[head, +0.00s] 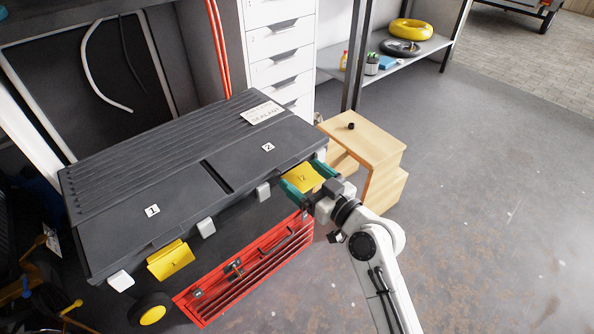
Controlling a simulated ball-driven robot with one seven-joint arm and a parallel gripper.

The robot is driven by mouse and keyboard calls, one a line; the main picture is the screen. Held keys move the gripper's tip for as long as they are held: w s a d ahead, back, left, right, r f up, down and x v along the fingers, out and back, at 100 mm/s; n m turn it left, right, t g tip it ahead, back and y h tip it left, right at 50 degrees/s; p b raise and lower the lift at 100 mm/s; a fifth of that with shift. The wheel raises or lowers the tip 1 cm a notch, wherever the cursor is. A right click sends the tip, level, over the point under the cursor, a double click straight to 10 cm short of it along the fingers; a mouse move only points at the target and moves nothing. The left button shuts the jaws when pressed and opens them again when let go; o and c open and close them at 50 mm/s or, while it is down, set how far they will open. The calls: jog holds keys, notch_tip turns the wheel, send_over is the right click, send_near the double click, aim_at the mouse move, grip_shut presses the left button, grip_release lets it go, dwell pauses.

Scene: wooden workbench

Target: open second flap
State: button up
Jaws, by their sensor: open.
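A large dark grey box lid has two flaps. The first flap (140,212), marked 1, is on the left, and the second flap (262,143), marked 2, is on the right; both lie closed. A yellow latch (303,177) sits at the front edge of the second flap, its number partly unclear. My gripper (306,177) is open, its green fingers on either side of this latch; whether they touch it cannot be told. Another yellow latch (170,260), marked 1, hangs at the first flap's front edge. Both flaps' front edges also carry pale grey catches (207,228).
A red tool tray (205,308) lies below the box front. A wooden step stool (372,150) stands close to the right of my gripper. White drawers (280,42) and a shelf (400,62) are behind. The floor at right is clear.

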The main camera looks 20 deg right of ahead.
aim_at(291, 167)
jog(key=shift+x, duration=1.65)
jog(key=c, duration=1.5)
jog(key=shift+r, duration=0.15)
